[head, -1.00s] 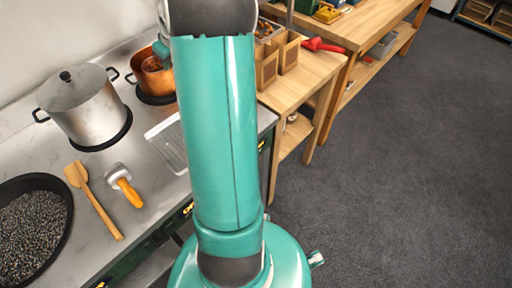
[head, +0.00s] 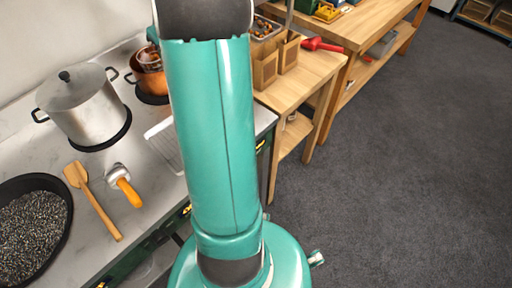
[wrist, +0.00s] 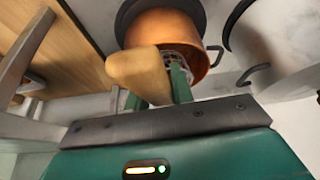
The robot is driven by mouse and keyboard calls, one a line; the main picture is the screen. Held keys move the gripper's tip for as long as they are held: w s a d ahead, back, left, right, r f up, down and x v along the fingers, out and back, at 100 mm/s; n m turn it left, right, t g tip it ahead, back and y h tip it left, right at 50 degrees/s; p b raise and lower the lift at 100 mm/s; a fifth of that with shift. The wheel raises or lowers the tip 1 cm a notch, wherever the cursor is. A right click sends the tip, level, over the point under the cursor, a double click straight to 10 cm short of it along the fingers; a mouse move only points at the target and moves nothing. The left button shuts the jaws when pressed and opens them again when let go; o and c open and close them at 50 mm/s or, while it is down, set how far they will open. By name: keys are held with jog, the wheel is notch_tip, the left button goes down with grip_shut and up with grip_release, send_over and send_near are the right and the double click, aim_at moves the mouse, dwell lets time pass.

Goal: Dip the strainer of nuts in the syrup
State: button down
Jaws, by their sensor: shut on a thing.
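A copper pot (head: 152,83) stands on a dark burner at the back of the counter, left of my arm. The strainer (head: 148,57) with brown nuts shows at the pot's mouth, its upper part above the rim. In the wrist view, my gripper (wrist: 155,98) is shut on the strainer's wooden handle (wrist: 139,72). The mesh (wrist: 178,61) shows between the handle and the copper pot (wrist: 165,27). My arm hides part of the pot in the head view. The syrup's surface cannot be made out.
A lidded steel pot (head: 82,108) stands left of the copper pot. A wooden spatula (head: 92,200), an orange-handled scoop (head: 123,184) and a dark pan (head: 32,235) lie nearer.

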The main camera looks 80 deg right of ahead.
jog(key=shift+r, duration=3.65)
jog(key=shift+r, duration=2.05)
